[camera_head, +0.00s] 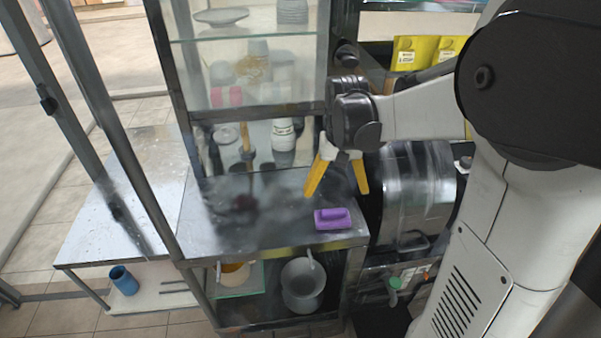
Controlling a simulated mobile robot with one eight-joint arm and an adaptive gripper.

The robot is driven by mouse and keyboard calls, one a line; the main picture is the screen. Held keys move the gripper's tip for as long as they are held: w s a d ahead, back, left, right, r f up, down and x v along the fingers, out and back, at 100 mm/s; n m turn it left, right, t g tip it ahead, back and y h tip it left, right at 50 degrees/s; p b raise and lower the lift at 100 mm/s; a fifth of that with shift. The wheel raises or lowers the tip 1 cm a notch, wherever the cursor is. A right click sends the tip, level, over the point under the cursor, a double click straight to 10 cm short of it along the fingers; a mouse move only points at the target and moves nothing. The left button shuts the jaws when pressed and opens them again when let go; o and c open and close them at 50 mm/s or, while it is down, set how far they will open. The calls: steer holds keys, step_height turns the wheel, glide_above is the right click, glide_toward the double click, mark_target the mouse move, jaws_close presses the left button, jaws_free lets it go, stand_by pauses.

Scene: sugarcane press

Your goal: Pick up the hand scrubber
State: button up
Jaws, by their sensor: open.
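The hand scrubber (333,219) is a small purple block with a raised handle. It lies near the front right corner of the dark metal counter (270,225). My gripper (336,187) has two yellow fingers, spread apart and pointing down. It is open and empty, and appears above and a little behind the scrubber, not touching it. The scrubber is in full view.
A glass-fronted cabinet (187,70) with dishes and jars rises behind the counter. A metal press drum (415,200) stands close on the right. A metal post (135,170) crosses the left side. A pot (303,287) sits on the shelf below. The counter's middle looks clear.

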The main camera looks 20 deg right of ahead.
mark_target(333, 211)
steer(key=f, duration=0.1)
steer(key=f+b, duration=0.1)
steer(key=f, duration=0.2)
steer(key=shift+s+a+f+b, duration=0.1)
steer(key=shift+s+f+b, duration=0.1)
steer(key=shift+s+b, duration=0.15)
steer(key=f+b, duration=0.1)
steer(key=f, duration=0.3)
steer(key=f+b, duration=0.1)
steer(key=f, duration=0.1)
steer(key=shift+w+b, duration=0.3)
steer(key=c, duration=1.1)
